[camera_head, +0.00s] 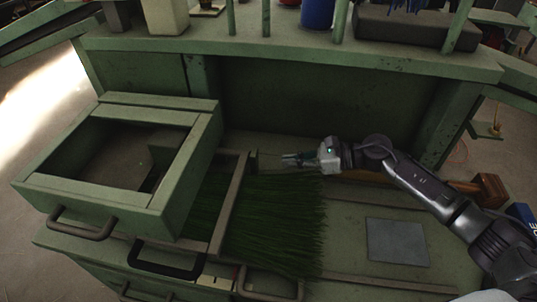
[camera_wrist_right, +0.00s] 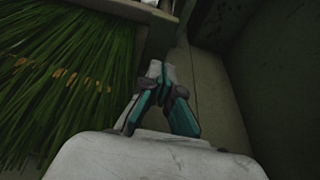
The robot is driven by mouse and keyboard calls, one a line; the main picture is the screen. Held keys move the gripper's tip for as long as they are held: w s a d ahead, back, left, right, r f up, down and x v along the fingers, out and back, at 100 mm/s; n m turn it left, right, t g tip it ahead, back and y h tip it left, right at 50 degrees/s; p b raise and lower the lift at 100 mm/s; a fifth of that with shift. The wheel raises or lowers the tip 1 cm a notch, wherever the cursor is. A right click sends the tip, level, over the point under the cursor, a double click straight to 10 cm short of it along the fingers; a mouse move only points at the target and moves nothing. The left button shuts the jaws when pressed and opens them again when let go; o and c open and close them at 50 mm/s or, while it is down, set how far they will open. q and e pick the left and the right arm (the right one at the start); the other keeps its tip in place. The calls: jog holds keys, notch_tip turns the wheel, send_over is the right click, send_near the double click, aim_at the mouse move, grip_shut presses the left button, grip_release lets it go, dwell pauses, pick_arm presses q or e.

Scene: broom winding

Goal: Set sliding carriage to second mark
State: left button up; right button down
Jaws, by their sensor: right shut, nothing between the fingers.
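A green open box-like frame with handles, which looks like the sliding carriage (camera_head: 190,172), sits at the left of the bench. My right gripper (camera_head: 284,160) is shut and empty, behind the bristles and pointing left toward the bar's far end. In the wrist view, the gripper (camera_wrist_right: 163,78) is right of the bristles (camera_wrist_right: 65,75), near a corner. My left gripper is out of view.
A grey plate (camera_head: 397,242) lies flat at the right of the bench. A brown wooden block (camera_head: 490,190) is at the far right. The raised back shelf (camera_head: 290,46) carries a blue container (camera_head: 317,14) and a dark block (camera_head: 415,28). A green back panel closes off the rear.

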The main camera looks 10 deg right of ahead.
jog(key=x, duration=0.2)
jog(key=p+x, duration=0.1)
jog(key=x, duration=0.1)
jog(key=r+p+x, duration=0.1)
jog(key=x, duration=0.1)
jog(key=shift+a, duration=0.2)
